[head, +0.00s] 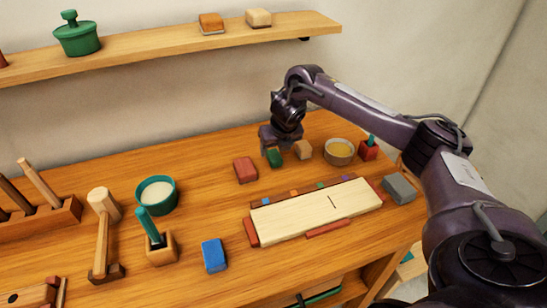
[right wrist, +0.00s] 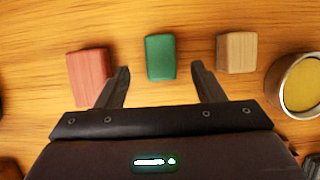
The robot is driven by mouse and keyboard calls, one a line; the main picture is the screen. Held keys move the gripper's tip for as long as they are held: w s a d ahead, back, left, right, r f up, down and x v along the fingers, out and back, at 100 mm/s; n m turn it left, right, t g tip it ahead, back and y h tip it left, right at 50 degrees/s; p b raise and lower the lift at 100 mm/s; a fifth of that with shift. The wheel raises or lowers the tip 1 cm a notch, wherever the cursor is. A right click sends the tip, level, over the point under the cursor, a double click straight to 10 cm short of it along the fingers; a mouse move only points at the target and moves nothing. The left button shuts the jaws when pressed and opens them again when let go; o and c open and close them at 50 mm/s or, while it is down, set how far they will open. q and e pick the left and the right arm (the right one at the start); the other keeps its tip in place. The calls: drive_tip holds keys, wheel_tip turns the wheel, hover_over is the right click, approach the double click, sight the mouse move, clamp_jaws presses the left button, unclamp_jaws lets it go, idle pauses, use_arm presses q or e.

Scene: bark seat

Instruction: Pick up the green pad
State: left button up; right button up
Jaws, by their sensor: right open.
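The green pad (head: 275,158) is a small green block on the wooden bench, between a red block and a tan block. In the right wrist view the green pad (right wrist: 161,57) lies centred just ahead of the fingertips. My right gripper (right wrist: 161,73) is open, with one finger to each side of the pad's line and nothing between them. In the head view my right gripper (head: 278,142) hangs over the pad and hides part of it. My left gripper is not in view.
Close by are a red block (right wrist: 90,76), a tan block (right wrist: 237,53) and a bowl with yellow contents (right wrist: 298,87). A pale board (head: 315,207) lies in front, with a blue block (head: 214,255) to its left. The shelf (head: 150,47) runs above, behind the bench.

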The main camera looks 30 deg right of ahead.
sight(274, 155)
drive_tip(key=x, duration=0.4)
drive_tip(key=shift+p, duration=0.35)
drive_tip(key=shift+w+d+f, duration=0.1)
drive_tip(key=shift+f, duration=0.15)
drive_tip(key=c, duration=1.1)
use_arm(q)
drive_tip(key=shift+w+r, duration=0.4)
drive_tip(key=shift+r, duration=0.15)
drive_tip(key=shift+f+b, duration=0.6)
use_arm(e)
wheel_tip(274, 155, up, 10)
